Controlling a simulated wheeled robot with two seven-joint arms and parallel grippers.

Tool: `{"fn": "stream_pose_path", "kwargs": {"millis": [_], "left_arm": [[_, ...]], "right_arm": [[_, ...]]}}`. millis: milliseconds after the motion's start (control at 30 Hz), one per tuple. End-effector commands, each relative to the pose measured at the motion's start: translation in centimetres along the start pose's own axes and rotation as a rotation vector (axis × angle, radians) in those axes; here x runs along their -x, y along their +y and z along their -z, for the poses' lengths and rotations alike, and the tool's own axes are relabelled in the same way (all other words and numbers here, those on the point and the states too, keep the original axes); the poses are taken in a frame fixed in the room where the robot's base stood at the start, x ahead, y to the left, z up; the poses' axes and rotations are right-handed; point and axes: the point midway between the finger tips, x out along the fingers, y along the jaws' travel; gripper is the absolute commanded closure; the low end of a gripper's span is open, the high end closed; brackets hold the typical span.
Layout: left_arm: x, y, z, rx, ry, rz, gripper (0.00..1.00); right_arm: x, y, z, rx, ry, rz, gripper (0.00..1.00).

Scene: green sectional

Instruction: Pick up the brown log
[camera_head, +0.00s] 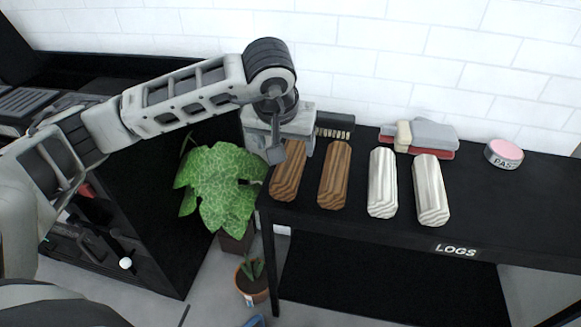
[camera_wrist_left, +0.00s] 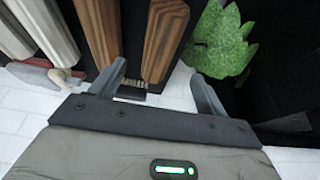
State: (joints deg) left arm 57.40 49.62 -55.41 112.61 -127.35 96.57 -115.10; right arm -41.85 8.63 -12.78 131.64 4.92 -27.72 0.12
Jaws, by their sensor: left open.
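Two brown wood-grain logs lie on the black table: the left one (camera_head: 289,176) and the one to its right (camera_head: 334,176). My left gripper (camera_head: 293,147) is open and empty at the far end of the left brown log, above the table. In the left wrist view the open fingers (camera_wrist_left: 158,84) stand either side of the near end of that log (camera_wrist_left: 165,38), with the other brown log (camera_wrist_left: 98,28) outside them. I cannot tell how high the fingers are above the log. My right gripper is not in view.
Two whitish logs (camera_head: 382,182) (camera_head: 431,190) lie to the right on the table. A leafy plant (camera_head: 220,183) stands close at the table's left end. The table's right part is clear.

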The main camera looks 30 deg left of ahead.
Motion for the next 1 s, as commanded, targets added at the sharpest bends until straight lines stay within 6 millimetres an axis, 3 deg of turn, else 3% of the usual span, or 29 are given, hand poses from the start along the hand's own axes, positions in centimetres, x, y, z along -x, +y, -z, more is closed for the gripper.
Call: {"fn": "stream_pose_path", "kwargs": {"millis": [33, 200, 467, 700, 1000], "left_arm": [[-1.3, 0.0, -0.2, 0.001, -0.005, 0.001, 0.25], [-4.3, 0.1, -0.1, 0.001, -0.003, -0.002, 0.25], [-6.2, 0.1, 0.0, 0.001, -0.002, -0.002, 0.25], [-9.8, 0.1, 0.2, 0.003, -0.004, -0.003, 0.25], [-10.8, 0.1, 0.3, 0.001, 0.000, -0.004, 0.25]], "right_arm": [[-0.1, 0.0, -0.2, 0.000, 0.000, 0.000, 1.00], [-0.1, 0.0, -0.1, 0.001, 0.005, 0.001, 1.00], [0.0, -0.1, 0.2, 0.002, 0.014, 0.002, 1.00], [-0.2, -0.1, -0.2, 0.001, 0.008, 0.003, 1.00], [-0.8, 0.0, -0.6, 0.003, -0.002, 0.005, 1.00]]}}
